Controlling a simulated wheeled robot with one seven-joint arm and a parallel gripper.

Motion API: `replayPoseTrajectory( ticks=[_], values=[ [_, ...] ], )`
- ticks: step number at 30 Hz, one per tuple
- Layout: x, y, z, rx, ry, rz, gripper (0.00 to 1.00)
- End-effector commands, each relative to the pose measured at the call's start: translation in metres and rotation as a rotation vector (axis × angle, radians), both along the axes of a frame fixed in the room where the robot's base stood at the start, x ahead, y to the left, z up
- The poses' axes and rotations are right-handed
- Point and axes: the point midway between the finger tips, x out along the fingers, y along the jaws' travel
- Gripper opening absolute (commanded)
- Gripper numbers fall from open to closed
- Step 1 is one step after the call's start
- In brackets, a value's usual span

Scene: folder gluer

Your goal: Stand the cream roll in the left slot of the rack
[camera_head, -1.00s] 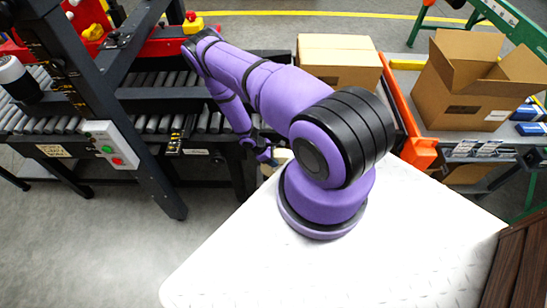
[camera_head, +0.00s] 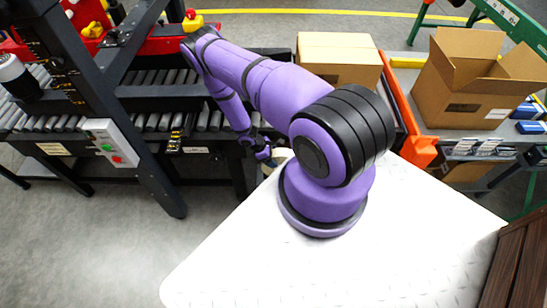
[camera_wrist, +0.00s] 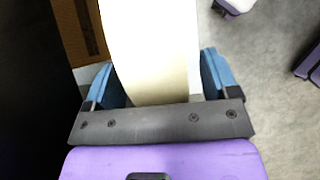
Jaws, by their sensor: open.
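The cream roll (camera_wrist: 155,50) fills the middle of the wrist view, running away from my gripper. My gripper (camera_wrist: 165,85) is open, with one blue finger on each side of the roll. A narrow gap shows between the roll and the right finger; the left finger is very close to it, and contact cannot be told. In the head view my gripper (camera_head: 263,154) is small and low beside the conveyor, and a pale bit of the roll (camera_head: 282,155) shows beside it, partly hidden by my arm. I cannot make out the rack or its left slot in either view.
A roller conveyor (camera_head: 150,122) with a dark frame stands behind my gripper. A closed carton (camera_head: 338,62) and an open carton (camera_head: 470,85) stand at the back right. In the wrist view a brown slatted thing (camera_wrist: 75,30) and a dark area lie left of the roll.

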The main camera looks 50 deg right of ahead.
Motion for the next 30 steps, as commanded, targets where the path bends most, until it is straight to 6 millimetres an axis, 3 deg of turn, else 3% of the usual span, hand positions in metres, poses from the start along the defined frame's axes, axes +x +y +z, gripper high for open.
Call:
replayPoseTrajectory(
  ticks=[15,30],
  values=[
    [0.038,0.031,0.072,-0.001,-0.002,0.0,0.81],
    [0.043,0.036,0.083,-0.001,0.0,0.001,0.81]
  ],
)
